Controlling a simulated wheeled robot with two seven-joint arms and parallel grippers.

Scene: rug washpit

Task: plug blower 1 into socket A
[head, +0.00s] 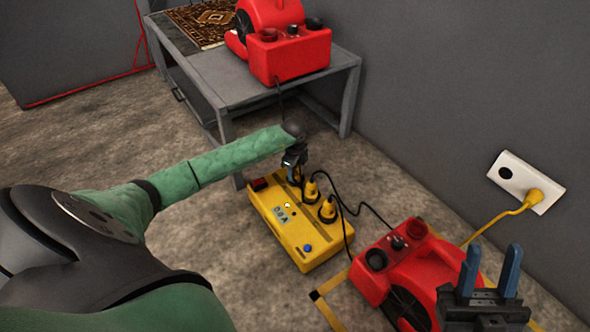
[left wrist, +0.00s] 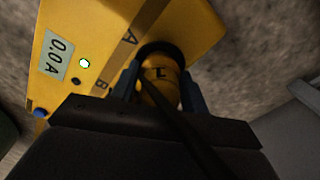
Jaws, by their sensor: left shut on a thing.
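The yellow power box (head: 290,232) lies on the floor, with a display (left wrist: 57,53) reading 0.0A in the left wrist view. My left gripper (head: 291,174) is at the box's far end, shut on a yellow plug marked 1 (left wrist: 160,88). The plug's tip meets a dark ring (left wrist: 160,50) beside the letter A (left wrist: 130,38); I cannot tell how deep it sits. A black cable runs back from the plug. A red blower (head: 290,52) stands on the bench; its number is not readable. My right gripper (head: 490,270) is open and empty at the lower right.
Two other yellow plugs (head: 312,190) (head: 328,210) stand in the box, with black cables. A second red blower (head: 425,275) is on the floor to the right. A wall outlet (head: 515,178) holds a yellow plug. The grey bench (head: 225,85) carries a patterned rug (head: 205,22).

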